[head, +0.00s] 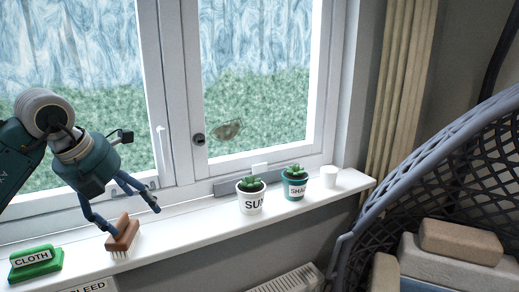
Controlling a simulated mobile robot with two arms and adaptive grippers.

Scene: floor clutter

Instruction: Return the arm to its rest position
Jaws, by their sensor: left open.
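My left arm comes in from the left, over the windowsill. My left gripper (134,219) is open, with its fingers spread and pointing down to the right. Nothing shows held between them. A brown brush (123,238) with pale bristles stands on the sill just below the gripper. One fingertip overlaps the brush in the picture; I cannot tell if they touch. My right gripper is not in view.
A lattice chair (350,250) with cushions fills the right. A radiator (290,281) is below.

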